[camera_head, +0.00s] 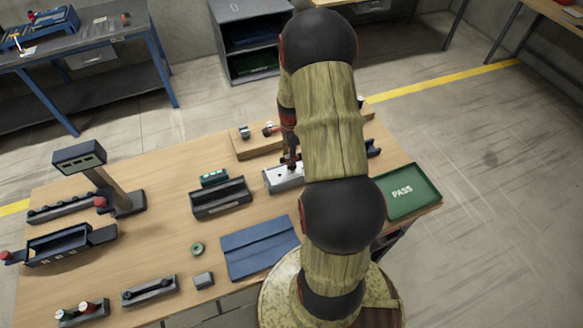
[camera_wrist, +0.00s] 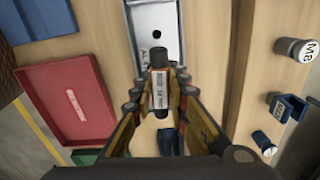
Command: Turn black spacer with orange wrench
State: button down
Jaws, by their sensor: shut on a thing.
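My gripper (camera_wrist: 160,95) is shut on a dark, upright-looking tool with an orange-brown band and a white label, which I take for the orange wrench (camera_wrist: 159,92). Its far end is hidden. A pale grey block (camera_wrist: 143,18) lies just beyond it, with a small black round spot (camera_wrist: 155,33) on top; I cannot tell whether this is the black spacer or a hole. In the head view, the block (camera_head: 281,182) sits beside my arm, which hides part of it. I cannot tell whether the tool touches the block.
A red tray (camera_wrist: 90,92) is at left in the wrist view, and a white-topped cylinder (camera_wrist: 297,50) at right. In the head view, a green PASS tray (camera_head: 408,207), dark bin (camera_head: 220,203) and blue mat (camera_head: 260,251) share the wooden table. Bare wood shows between them.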

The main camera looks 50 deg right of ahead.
jog(key=shift+r+p, duration=1.45)
jog(key=shift+r, duration=1.1)
jog(key=shift+s+f, duration=0.1)
jog(key=shift+s, duration=0.05)
